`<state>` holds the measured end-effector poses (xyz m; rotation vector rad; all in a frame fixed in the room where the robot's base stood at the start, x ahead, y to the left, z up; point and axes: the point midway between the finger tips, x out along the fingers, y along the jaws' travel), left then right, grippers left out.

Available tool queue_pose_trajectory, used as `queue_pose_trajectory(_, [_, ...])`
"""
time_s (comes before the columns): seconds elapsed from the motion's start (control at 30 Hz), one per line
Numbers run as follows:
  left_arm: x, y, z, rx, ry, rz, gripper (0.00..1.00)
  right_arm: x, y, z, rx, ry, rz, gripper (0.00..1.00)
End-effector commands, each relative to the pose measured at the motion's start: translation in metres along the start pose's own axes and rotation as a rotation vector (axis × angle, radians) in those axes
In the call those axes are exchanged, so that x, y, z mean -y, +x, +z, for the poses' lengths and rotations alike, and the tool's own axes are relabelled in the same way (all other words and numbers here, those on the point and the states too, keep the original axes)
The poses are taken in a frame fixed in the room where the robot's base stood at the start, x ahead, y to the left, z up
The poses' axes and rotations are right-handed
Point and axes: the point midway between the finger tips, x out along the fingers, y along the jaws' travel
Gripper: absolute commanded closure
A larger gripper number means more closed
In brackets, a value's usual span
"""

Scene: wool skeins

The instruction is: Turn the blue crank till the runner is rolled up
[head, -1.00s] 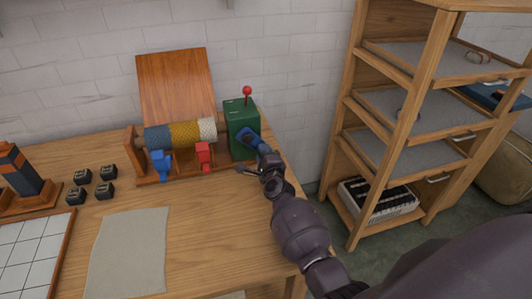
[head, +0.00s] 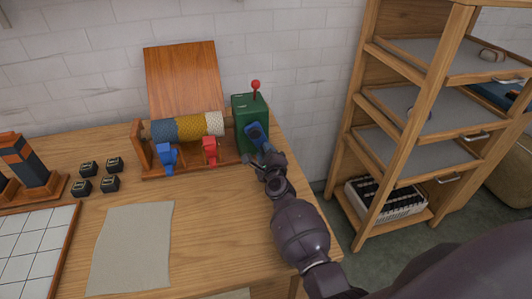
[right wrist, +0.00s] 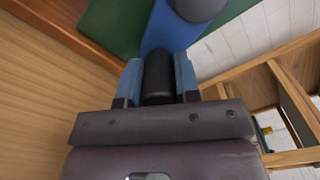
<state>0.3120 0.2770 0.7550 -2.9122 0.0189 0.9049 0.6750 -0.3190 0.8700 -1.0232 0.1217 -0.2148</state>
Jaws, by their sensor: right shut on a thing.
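The blue crank (head: 256,134) is on the front of a green box (head: 249,111) with a red-knobbed lever (head: 255,86) on top. The crank arm slants down to the right. My right gripper (head: 266,158) is at its lower end; in the right wrist view its fingers are shut on the black crank handle (right wrist: 158,75), beside the blue crank arm (right wrist: 169,32). The runner (head: 190,128), banded blue, yellow and white, lies around the wooden roller left of the box. How much is wound is unclear. My left gripper is not in view.
A blue clamp-like piece (head: 166,157) and a red one (head: 210,150) stand before the roller. A wooden board (head: 181,75) leans behind. Several small black blocks (head: 88,168), a grey cloth (head: 132,248) and a white-tiled tray (head: 30,255) lie left. A wooden shelf (head: 352,150) stands right.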

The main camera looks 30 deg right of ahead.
Motion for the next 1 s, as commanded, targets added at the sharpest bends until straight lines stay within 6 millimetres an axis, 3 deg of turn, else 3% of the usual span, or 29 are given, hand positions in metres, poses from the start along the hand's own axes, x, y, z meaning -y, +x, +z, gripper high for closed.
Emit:
queue_pose_trajectory(0.07, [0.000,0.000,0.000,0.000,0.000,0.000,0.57,-0.001,0.000,0.001,0.001,-0.001,0.001,1.00])
queue_pose_trajectory(0.1, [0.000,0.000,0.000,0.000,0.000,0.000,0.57,0.000,0.000,0.001,0.001,-0.001,0.001,0.68])
queue_pose_trajectory(0.27, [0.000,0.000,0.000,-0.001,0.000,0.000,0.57,0.000,0.000,0.001,0.001,-0.001,0.001,0.44])
queue_pose_trajectory(0.67, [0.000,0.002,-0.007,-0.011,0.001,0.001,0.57,0.001,-0.006,0.000,0.000,-0.002,0.000,0.44])
queue_pose_trajectory(1.0, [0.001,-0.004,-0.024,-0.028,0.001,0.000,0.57,0.002,-0.055,0.001,0.000,-0.002,0.000,0.44])
